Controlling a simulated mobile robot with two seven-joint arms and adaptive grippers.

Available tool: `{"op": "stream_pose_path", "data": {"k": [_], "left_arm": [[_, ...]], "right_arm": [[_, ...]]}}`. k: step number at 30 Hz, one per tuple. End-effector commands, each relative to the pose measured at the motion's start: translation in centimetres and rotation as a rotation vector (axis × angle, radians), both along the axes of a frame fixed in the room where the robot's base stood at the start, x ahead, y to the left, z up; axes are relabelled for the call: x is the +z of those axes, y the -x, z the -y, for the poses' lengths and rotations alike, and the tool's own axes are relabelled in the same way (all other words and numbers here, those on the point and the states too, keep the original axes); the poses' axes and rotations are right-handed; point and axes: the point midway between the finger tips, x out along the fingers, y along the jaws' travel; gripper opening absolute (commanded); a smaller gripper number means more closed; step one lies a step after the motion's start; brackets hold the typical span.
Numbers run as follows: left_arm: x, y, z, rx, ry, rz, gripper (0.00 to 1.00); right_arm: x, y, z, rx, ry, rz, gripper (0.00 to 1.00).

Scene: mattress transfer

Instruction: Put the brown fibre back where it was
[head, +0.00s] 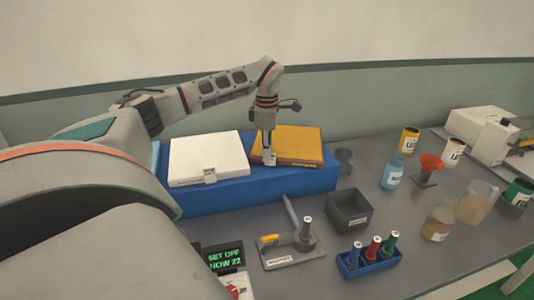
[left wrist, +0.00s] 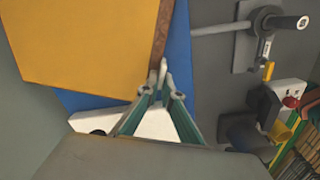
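The brown fibre, an orange-brown flat slab (head: 293,145), lies on the right part of a long blue block (head: 240,194). It also fills the upper left of the left wrist view (left wrist: 85,45). My left gripper (head: 269,160) reaches down to its front edge, near the left corner. In the left wrist view the fingertips (left wrist: 158,74) are closed together at that edge, on what looks like a small pale tab. The tab itself is mostly hidden by the fingers. A white slab (head: 207,158) with a small front tab lies on the block's left part. My right gripper is out of view.
In front stand a lever fixture (head: 290,252), an open dark box (head: 349,211) and a blue rack (head: 369,263) with coloured tubes. A dark cup (head: 343,160) stands right of the block. Bottles, an orange funnel (head: 430,165) and jars occupy the right side.

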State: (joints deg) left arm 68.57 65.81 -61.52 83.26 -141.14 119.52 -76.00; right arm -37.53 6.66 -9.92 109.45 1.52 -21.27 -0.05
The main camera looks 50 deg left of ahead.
Motion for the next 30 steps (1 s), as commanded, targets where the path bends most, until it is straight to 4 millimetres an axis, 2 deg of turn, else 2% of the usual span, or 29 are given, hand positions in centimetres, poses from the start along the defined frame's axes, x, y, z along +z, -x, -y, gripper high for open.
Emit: {"op": "stream_pose_path", "data": {"k": [11, 12, 13, 14, 24, 30], "left_arm": [[-0.4, 0.0, 0.0, 0.000, -0.001, 0.002, 0.00], [-0.4, 0.0, 0.0, 0.000, 0.000, 0.001, 0.13], [-0.4, 0.0, 0.0, 0.000, 0.000, 0.001, 0.21], [-0.4, 0.0, 0.0, 0.000, -0.001, 0.001, 0.22], [-0.3, 0.0, 0.0, 0.000, -0.001, 0.002, 0.22], [1.6, -0.1, 0.0, 0.001, -0.002, 0.005, 0.22]], "right_arm": [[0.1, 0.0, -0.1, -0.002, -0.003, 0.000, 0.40], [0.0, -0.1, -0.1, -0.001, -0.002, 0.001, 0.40], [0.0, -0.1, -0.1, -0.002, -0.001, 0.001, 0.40], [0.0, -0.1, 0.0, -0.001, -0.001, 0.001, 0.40], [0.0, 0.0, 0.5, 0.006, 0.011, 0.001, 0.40], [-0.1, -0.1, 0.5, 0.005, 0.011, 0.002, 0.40]]}}
